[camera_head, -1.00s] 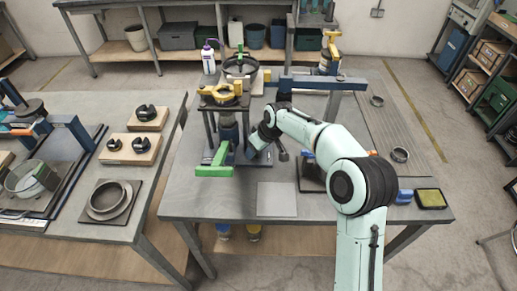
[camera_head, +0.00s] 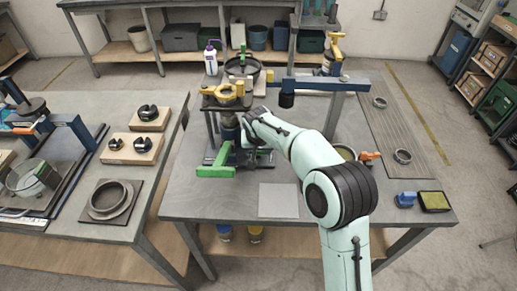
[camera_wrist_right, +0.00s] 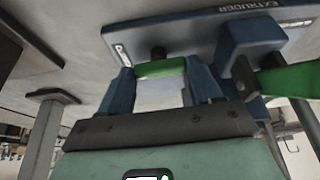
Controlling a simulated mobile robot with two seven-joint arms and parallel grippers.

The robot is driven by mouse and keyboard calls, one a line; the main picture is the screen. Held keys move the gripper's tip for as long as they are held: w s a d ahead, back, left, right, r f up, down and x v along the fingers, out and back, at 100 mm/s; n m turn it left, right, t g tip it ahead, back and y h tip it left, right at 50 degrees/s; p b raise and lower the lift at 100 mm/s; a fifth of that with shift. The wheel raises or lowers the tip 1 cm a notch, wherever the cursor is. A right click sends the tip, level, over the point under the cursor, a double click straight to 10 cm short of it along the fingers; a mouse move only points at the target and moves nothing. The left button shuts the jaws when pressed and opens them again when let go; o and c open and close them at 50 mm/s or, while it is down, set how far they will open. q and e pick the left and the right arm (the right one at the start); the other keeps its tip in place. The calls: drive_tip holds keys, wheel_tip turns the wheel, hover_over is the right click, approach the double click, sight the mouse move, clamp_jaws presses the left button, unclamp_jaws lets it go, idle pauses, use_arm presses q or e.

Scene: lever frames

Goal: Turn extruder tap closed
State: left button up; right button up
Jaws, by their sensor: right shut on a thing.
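The extruder (camera_head: 229,133) stands on the middle table, with a yellow ring part near its top and a green lever (camera_head: 215,171) low at its front. In the right wrist view, the base plate lettered EXTRUDER (camera_wrist_right: 215,32) shows, and the green lever (camera_wrist_right: 292,80) reaches in from the right. My right gripper (camera_wrist_right: 160,72) is shut on a small green tap handle (camera_wrist_right: 160,68), which lies between its two blue fingers beside a black knob. In the head view, my right gripper (camera_head: 246,148) is beside the extruder's lower part, and the tap handle cannot be made out.
A blue frame arm (camera_head: 325,84) with a black weight stands behind my right arm. A grey sheet (camera_head: 278,200) lies in front. A blue item (camera_head: 405,198) and a yellow-green pad (camera_head: 433,201) lie at the right. The left table (camera_head: 150,205) holds rings and wooden blocks.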

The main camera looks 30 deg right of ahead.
drive_tip(key=shift+m, duration=0.3)
drive_tip(key=o, duration=1.1)
drive_tip(key=shift+c, duration=0.2)
drive_tip(key=v, duration=1.3)
drive_tip(key=shift+a+r, duration=0.2)
